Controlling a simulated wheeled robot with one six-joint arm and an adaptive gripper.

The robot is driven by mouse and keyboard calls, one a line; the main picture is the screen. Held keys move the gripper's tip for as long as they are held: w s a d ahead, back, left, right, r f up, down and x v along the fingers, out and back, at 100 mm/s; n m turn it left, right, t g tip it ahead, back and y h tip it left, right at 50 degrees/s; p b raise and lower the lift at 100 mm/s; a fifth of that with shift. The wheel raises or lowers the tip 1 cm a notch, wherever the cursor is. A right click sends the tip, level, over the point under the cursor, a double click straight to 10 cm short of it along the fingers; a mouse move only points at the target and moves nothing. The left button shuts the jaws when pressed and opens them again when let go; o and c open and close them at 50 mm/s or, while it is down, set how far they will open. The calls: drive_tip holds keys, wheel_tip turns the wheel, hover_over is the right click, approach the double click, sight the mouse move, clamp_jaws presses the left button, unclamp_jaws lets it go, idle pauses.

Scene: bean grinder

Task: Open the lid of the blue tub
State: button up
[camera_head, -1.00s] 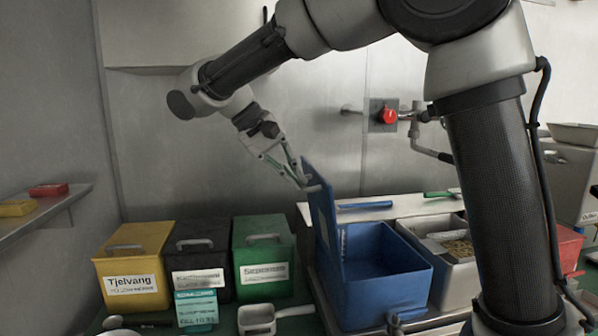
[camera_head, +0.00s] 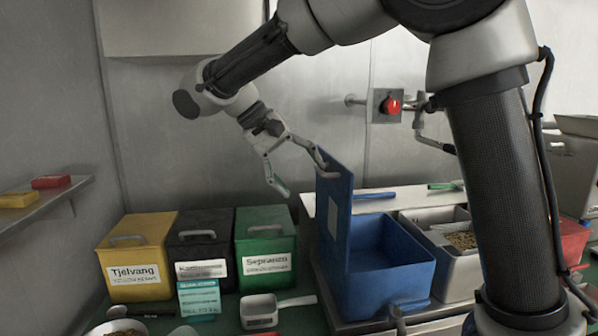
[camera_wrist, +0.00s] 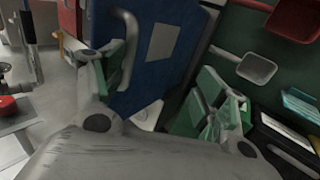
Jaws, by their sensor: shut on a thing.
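The blue tub (camera_head: 395,285) has its lid (camera_head: 337,205) standing about upright at the tub's left side, with the tub's inside visible. The lid's pale handle (camera_head: 327,174) faces left; it also shows in the wrist view (camera_wrist: 129,48). My gripper (camera_head: 298,177) is left of the lid with its fingers spread wide apart. In the wrist view, one finger is at the handle and the other is well apart from it, over the green bin. Nothing shows clamped between the fingers. Whether the near finger touches the handle is hard to tell.
Yellow (camera_head: 137,255), black (camera_head: 199,247) and green (camera_head: 265,243) bins stand left of the tub. A metal container (camera_head: 465,270) stands right of the tub. A red button (camera_head: 391,106) is on the back wall.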

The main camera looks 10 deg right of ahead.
drive_tip(key=shift+a+f, duration=0.1)
drive_tip(key=shift+a, duration=0.05)
drive_tip(key=shift+c, duration=0.3)
drive_tip(key=shift+a+r, duration=0.2)
drive_tip(key=shift+r, duration=0.1)
drive_tip(key=shift+c, duration=0.9)
drive_tip(key=v, duration=1.1)
drive_tip(key=shift+r, duration=0.25)
drive_tip(key=shift+c, duration=1.1)
drive_tip(key=shift+d, duration=0.1)
drive_tip(key=s+d+f+y, duration=0.2)
drive_tip(key=d, duration=0.8)
drive_tip(key=s+d+f+y, duration=0.1)
drive_tip(key=s+d+y, duration=0.15)
drive_tip(key=d, duration=0.85)
drive_tip(key=s+d+f+t+y, duration=0.3)
drive_tip(key=s+d+f+t, duration=0.1)
drive_tip(key=s+d+f, duration=0.7)
drive_tip(key=s+f, duration=0.2)
drive_tip(key=s, duration=0.2)
